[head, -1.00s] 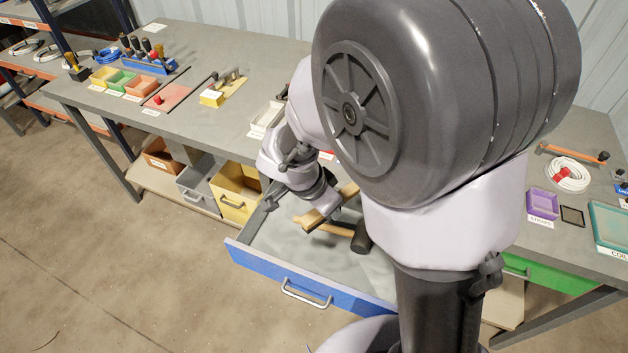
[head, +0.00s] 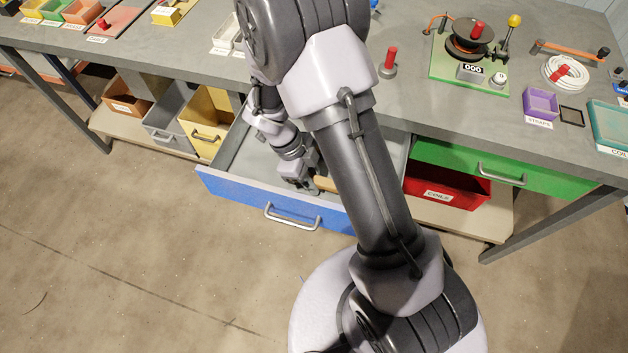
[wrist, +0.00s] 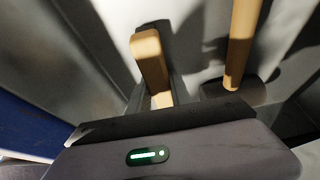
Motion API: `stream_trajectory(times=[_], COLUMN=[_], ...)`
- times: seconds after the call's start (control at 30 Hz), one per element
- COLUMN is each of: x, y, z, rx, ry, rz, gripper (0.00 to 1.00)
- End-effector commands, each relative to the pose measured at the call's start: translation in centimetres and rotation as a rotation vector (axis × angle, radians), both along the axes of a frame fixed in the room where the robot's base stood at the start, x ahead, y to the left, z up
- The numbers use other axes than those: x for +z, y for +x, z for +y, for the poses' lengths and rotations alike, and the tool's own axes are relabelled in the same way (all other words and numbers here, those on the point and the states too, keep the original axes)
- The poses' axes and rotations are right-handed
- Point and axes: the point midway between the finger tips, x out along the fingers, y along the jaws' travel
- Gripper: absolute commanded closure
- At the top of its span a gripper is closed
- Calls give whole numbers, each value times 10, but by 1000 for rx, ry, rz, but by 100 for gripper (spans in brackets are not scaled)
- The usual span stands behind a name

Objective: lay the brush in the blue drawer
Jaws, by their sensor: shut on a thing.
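The blue drawer (head: 235,189) is pulled open under the workbench, with a pale grey inside. My gripper (head: 306,184) is down inside it, behind the blue front. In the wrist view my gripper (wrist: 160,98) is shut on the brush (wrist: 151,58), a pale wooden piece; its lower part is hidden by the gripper. I cannot tell whether the brush touches the drawer floor. Beside it, to the right, lies a mallet with a wooden handle (wrist: 242,42) and a dark head (wrist: 215,88). In the head view my arm covers much of the drawer.
The workbench top (head: 420,120) lies above the drawer. A green drawer (head: 540,176) and a red bin (head: 440,187) are to the right. Yellow (head: 208,115), grey (head: 165,122) and brown (head: 127,97) bins stand on the left. The floor in front is clear.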

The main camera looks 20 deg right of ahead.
Motion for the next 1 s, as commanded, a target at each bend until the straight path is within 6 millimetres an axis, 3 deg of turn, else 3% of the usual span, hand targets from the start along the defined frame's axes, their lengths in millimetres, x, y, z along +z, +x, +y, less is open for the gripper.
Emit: stream_trajectory(times=[0.23, 0.27, 0.33, 0.37, 0.67, 0.77, 1.0], x=[-1, 0, 0, 0, 2, 19, 84], y=[0, 0, 0, 0, 0, 4, 19], z=[0, 0, 0, 0, 0, 5, 26], rx=[1, 1, 1, 1, 1, 2, 3], ry=[0, 0, 1, 1, 0, 1, 1], rz=[0, 0, 0, 0, -1, -2, -3], gripper=[100, 69, 55, 53, 53, 53, 53])
